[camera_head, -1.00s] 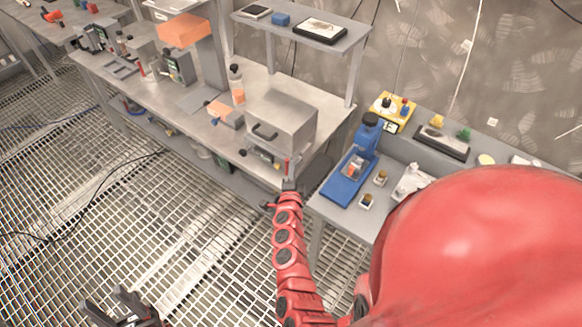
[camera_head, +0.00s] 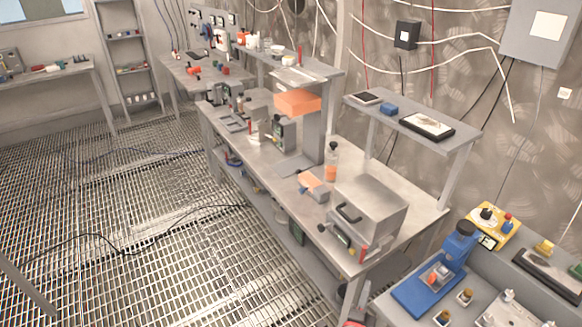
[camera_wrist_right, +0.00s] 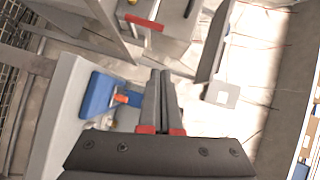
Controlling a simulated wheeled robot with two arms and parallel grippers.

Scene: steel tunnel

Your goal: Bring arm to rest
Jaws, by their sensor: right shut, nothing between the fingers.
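My right gripper (camera_wrist_right: 160,73) shows in the right wrist view, its two dark fingers side by side and touching, with nothing between them. It is over the bench area, and the blue device (camera_wrist_right: 98,95) lies to the left of its fingers in that view. My left gripper is not in view.
The blue device (camera_head: 430,285) stands on the near right bench beside a yellow box (camera_head: 492,228). Grated floor (camera_head: 130,220) at left is mostly clear, with a black cable.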

